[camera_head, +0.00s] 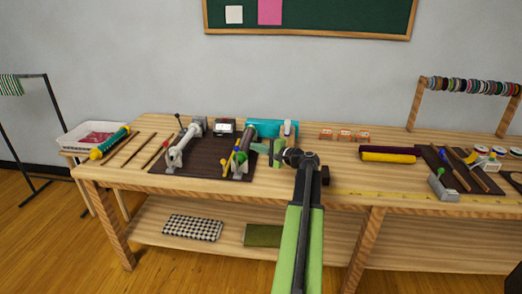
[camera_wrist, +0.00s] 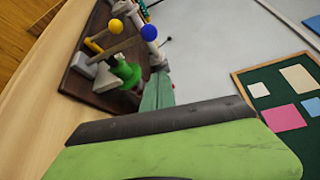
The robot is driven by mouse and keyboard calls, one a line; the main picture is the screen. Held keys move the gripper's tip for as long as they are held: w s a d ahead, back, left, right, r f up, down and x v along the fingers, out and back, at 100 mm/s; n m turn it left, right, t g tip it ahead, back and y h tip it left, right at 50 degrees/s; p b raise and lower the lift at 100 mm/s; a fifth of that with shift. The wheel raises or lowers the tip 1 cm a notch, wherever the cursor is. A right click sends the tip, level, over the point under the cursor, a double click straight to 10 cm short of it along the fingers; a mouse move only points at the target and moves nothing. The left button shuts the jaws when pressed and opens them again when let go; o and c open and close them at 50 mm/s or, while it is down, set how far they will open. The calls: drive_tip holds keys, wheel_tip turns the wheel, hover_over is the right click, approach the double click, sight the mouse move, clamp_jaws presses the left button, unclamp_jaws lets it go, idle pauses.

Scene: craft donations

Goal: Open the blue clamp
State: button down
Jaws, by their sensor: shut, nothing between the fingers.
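A dark board (camera_head: 205,164) on the workbench carries two clamp-like devices with grey bodies. In the wrist view a blue ball knob (camera_wrist: 148,32) and a yellow ball knob (camera_wrist: 117,25) stand on levers above a green part (camera_wrist: 126,72). I cannot tell for certain which piece is the blue clamp. My gripper (camera_head: 278,152) is shut and empty, just right of the right device and apart from the blue knob. Its green side also fills the bottom of the wrist view (camera_wrist: 180,150).
A teal block (camera_head: 262,127) lies behind the right device. Yellow and purple rolls (camera_head: 388,155), a tool board and a ribbon rack (camera_head: 468,85) are to the right. A white basket (camera_head: 90,137) stands at the left. The bench front is mostly clear.

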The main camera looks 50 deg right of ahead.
sight(237, 160)
drive_tip(key=w+a, duration=0.1)
drive_tip(key=a, duration=0.1)
drive_tip(key=w+a, duration=0.2)
drive_tip(key=shift+w+r, duration=0.15)
drive_tip(key=shift+w, duration=0.05)
